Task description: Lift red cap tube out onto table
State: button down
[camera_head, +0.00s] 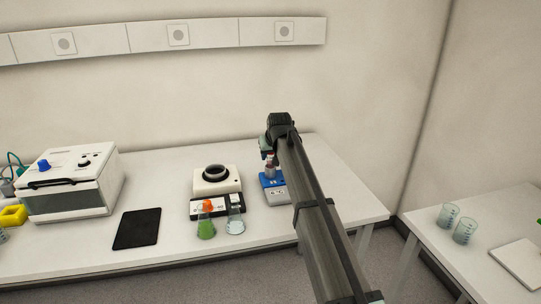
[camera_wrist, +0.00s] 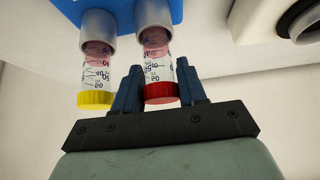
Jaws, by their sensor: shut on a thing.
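The red cap tube (camera_wrist: 160,72) is a clear graduated tube with pinkish content and a red cap. In the wrist view its far end is inside a metal sleeve on a blue block (camera_wrist: 120,10). My gripper (camera_wrist: 160,66) has one dark finger on each side of this tube, near its cap, and is shut on it. A yellow cap tube (camera_wrist: 97,75) sits in the neighbouring sleeve, just left of my left finger. In the head view my gripper (camera_head: 268,151) is above the blue device (camera_head: 274,188), and my arm hides part of it.
The white table (camera_head: 165,180) has free room left of the glassware. A white round-topped device (camera_head: 216,182), a green flask (camera_head: 205,228) and a clear flask (camera_head: 236,222) stand left of the blue device. A black tablet (camera_head: 137,229) lies further left, near a white box machine (camera_head: 70,180).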

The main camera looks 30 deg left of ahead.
jog(key=shift+r, duration=0.7)
dwell(0.6)
jog(key=shift+r, duration=2.15)
jog(key=shift+s+a+r, duration=0.3)
jog(key=s+d, duration=0.6)
jog(key=s, duration=0.3)
jog(key=s+d, duration=0.7)
jog(key=s, duration=0.2)
jog(key=shift+w+a+f, duration=0.1)
jog(key=shift+f, duration=2.2)
jog(key=shift+w+a+f, duration=0.1)
jog(key=shift+f, duration=2.2)
